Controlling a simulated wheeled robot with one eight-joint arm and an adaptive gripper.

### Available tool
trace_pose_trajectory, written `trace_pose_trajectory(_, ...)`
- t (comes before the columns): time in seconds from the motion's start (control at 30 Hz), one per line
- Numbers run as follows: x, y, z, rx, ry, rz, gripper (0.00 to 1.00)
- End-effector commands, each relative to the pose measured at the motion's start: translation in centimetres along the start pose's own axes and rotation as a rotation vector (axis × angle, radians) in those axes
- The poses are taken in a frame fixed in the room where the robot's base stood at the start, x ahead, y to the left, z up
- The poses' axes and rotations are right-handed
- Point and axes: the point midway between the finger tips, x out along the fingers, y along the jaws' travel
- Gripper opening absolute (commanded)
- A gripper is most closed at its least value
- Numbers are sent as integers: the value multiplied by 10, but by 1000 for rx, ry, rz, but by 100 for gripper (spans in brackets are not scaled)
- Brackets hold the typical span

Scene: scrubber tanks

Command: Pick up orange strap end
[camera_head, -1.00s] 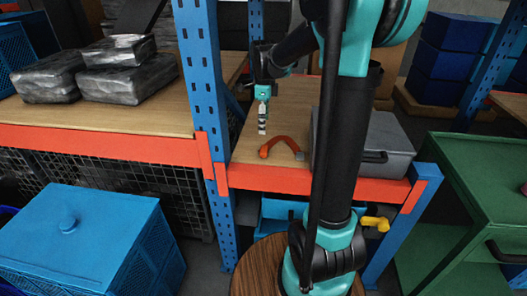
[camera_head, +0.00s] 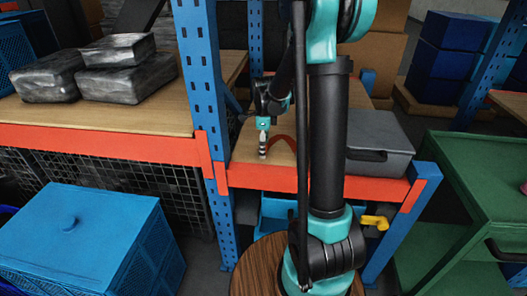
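The orange strap end (camera_head: 284,138) is a small curved piece on the wooden shelf board, seen in the camera_head view. Its right part is hidden behind my arm. My gripper (camera_head: 262,152) points down just left of the strap's left end, close to the board. Whether it touches the strap cannot be told. The fingers are small and seen edge-on, so their opening does not show.
A grey case (camera_head: 378,140) stands on the same shelf, right of my arm. A blue upright post (camera_head: 202,80) rises left of the gripper. Wrapped packages (camera_head: 118,68) lie on the left shelf. An orange beam (camera_head: 255,178) edges the shelf front.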

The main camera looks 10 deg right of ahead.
Motion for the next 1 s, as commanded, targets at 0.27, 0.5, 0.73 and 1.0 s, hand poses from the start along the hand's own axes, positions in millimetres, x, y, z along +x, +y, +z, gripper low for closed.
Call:
trace_pose_trajectory(0.27, 1, 0, 0, 0, 0, 0, 74)
trace_pose_trajectory(0.5, 1, 0, 0, 0, 0, 0, 44)
trace_pose_trajectory(0.73, 1, 0, 0, 0, 0, 0, 28)
trace_pose_trajectory(1.0, -4, 0, 0, 0, 0, 0, 28)
